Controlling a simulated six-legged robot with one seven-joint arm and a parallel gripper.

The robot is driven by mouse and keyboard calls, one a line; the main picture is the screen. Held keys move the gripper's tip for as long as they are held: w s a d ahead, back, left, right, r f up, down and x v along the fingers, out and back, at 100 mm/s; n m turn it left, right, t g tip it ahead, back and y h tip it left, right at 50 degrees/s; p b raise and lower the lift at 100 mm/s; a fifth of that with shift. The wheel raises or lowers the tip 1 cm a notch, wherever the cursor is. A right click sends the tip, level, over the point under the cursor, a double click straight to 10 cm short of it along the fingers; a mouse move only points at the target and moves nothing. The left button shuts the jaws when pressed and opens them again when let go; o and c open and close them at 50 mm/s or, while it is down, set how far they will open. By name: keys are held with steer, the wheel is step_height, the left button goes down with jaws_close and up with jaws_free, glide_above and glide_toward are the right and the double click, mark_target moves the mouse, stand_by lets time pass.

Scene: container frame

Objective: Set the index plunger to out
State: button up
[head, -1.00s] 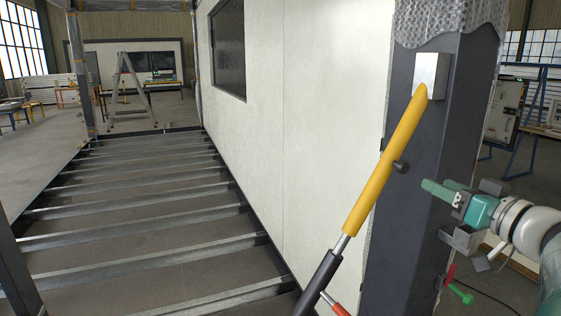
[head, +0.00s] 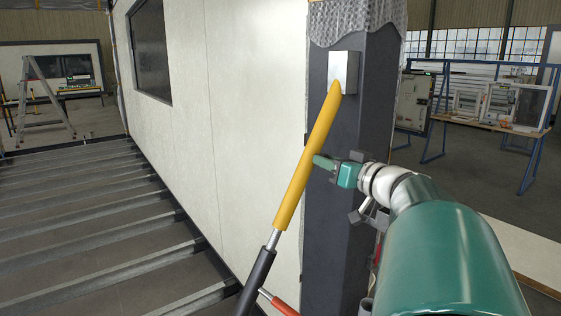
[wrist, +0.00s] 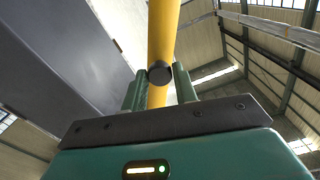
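The yellow tube (head: 308,160) of a slanted strut runs from a metal box on the dark post down to a grey rod. The index plunger is a black round knob (wrist: 160,73) on this tube. In the head view my gripper hides it. My gripper (head: 322,161) is at the tube's right side, pointing left. In the wrist view its two green fingers (wrist: 160,84) stand apart, one on either side of the knob, with little or no gap at each side. I cannot tell whether they touch it.
The dark post (head: 342,200) stands right behind the tube, with a metal box (head: 341,72) at the strut's top. A white wall panel (head: 250,110) is to the left. Metal floor beams (head: 90,220) lie at lower left. A red handle (head: 283,306) shows near the strut's foot.

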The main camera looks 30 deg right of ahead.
jaws_close()
steer(key=shift+s+f, duration=0.1)
steer(key=shift+s, duration=0.7)
steer(key=shift+o, duration=0.8)
jaws_free()
steer(key=o, duration=0.3)
steer(key=shift+s, duration=0.2)
steer(key=shift+o, duration=0.5)
steer(key=shift+w, duration=0.2)
steer(key=s, duration=1.4)
steer(key=shift+d, duration=0.2)
